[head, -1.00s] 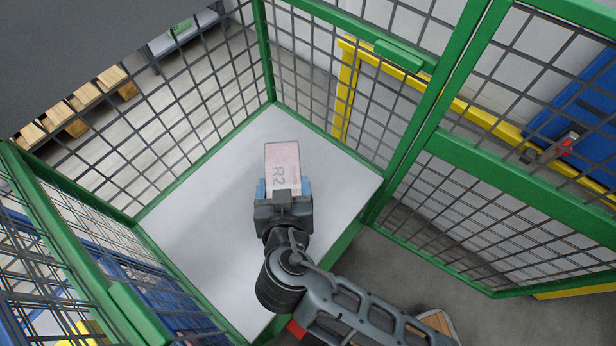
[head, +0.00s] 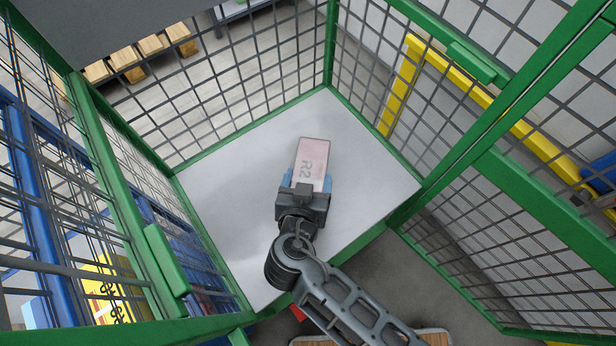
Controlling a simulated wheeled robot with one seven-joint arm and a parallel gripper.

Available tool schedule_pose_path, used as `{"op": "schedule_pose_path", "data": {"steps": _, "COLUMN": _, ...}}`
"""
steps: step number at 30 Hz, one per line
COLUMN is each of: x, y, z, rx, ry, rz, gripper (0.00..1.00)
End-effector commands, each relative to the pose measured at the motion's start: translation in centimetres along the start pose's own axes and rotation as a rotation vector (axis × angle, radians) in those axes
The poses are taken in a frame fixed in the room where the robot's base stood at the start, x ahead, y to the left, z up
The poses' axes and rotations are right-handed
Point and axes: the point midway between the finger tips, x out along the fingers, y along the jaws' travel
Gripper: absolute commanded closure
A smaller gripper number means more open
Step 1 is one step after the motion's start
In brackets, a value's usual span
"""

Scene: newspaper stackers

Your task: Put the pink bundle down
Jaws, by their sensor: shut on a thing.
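The pink bundle (head: 312,158) is a flat rectangular block with "R2" on its face. It is over the grey-white floor panel (head: 225,190) of a green-framed mesh cage, right of the panel's middle. My gripper (head: 307,184) is shut on the near end of the bundle, with its blue fingers on either side. The far end of the bundle sticks out past the fingers. I cannot tell whether the bundle touches the panel or hangs just above it.
Green-framed mesh walls (head: 215,100) stand at the back and on both sides of the panel. A hinged mesh side (head: 510,230) swings out at the right. The panel is otherwise bare. A yellow frame (head: 400,85) and wooden blocks (head: 125,58) are outside the mesh.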

Motion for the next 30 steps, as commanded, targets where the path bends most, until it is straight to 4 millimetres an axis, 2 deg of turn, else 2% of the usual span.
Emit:
{"op": "schedule_pose_path", "data": {"steps": 5, "x": 0.2, "y": -0.1, "z": 0.1, "rx": 0.002, "ry": 0.003, "rz": -0.001, "gripper": 1.00}}
{"op": "schedule_pose_path", "data": {"steps": 6, "x": 0.1, "y": 0.1, "z": 0.2, "rx": 0.000, "ry": 0.000, "rz": 0.001, "gripper": 0.20}}
{"op": "schedule_pose_path", "data": {"steps": 12, "x": 0.1, "y": 0.0, "z": 0.2, "rx": -0.001, "ry": 0.000, "rz": 0.000, "gripper": 0.01}}
{"op": "schedule_pose_path", "data": {"steps": 22, "x": -0.1, "y": 0.0, "z": -0.2, "rx": -0.001, "ry": 0.000, "rz": 0.000, "gripper": 0.00}}
{"op": "schedule_pose_path", "data": {"steps": 30, "x": -4.3, "y": 0.0, "z": 0.1, "rx": -0.001, "ry": 0.000, "rz": -0.001, "gripper": 0.00}}
